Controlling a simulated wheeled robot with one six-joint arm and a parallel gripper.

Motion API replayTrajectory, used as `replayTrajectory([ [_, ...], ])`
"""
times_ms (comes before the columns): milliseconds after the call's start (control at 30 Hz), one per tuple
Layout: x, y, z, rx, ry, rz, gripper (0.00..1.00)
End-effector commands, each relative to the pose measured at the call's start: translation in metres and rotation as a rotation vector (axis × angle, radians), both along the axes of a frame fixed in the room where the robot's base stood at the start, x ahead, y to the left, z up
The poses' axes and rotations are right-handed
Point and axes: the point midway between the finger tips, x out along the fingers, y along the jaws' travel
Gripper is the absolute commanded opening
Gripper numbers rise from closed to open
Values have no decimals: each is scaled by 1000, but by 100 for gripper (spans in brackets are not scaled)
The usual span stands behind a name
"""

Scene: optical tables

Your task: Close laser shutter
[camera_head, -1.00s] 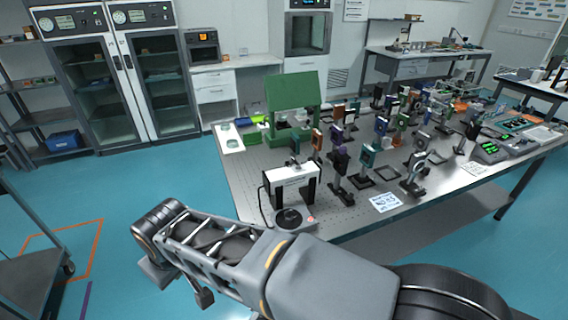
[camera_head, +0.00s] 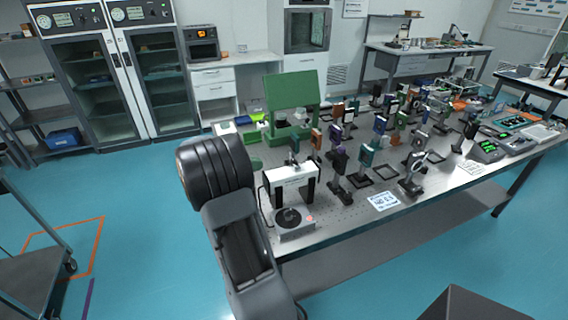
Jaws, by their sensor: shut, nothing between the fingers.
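Many small optical mounts (camera_head: 367,154) stand on the perforated metal optical table (camera_head: 330,225). I cannot tell which part is the laser shutter, or whether a shutter is open or closed. A white-topped, black-legged bridge-shaped device (camera_head: 292,172) stands near the table's front left corner. A grey base with a dark round top and a red spot (camera_head: 294,222) sits just in front of it. My arm rises at the left of the table's near corner and covers part of its left edge. My gripper does not show.
A green panel-shaped unit (camera_head: 291,92) stands at the table's back left. A printed card (camera_head: 383,201) lies at the front edge, with a device with green displays (camera_head: 487,150) at the right. A grey cart (camera_head: 35,275) stands at left. The blue floor in front is mostly clear.

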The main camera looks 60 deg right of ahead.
Motion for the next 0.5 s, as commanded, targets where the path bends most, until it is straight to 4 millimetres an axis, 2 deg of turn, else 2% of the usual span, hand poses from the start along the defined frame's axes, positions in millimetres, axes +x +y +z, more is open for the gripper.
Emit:
replayTrajectory([
  [500, -5, -9, -2, -3, 14, -1, 0],
])
